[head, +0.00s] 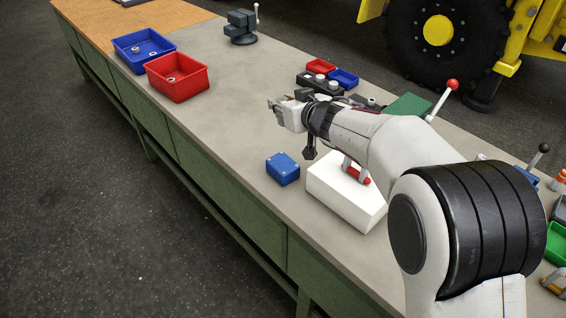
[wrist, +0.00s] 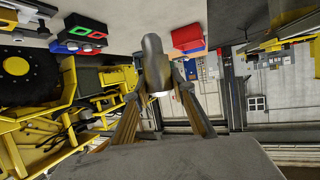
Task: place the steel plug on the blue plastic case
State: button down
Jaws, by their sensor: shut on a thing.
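The blue plastic case (head: 283,168) is a small closed box on the grey bench, left of a white block. My gripper (head: 274,104) is at the bench's middle, above and beyond the case in the head view, and reaches toward the left. In the wrist view, the fingers of my gripper (wrist: 158,97) are shut on the grey steel plug (wrist: 153,58), which sticks out past the fingertips. The plug is too small to make out clearly in the head view. The case is not visible in the wrist view.
A white block (head: 340,200) with a red-handled clamp stands right of the case, below my arm. A red bin (head: 178,78) and blue bin (head: 143,50) stand at far left. A black holder (head: 320,84) and small bins lie behind my gripper. The bench left of the case is clear.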

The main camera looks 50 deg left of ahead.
jog(key=shift+f, duration=2)
jog(key=shift+f, duration=0.1)
send_over(283, 163)
notch_tip(283, 163, down, 6)
jog(key=shift+f, duration=0.1)
jog(key=shift+f, duration=1.8)
jog(key=shift+f, duration=0.15)
jog(key=c, duration=1.7)
grip_release()
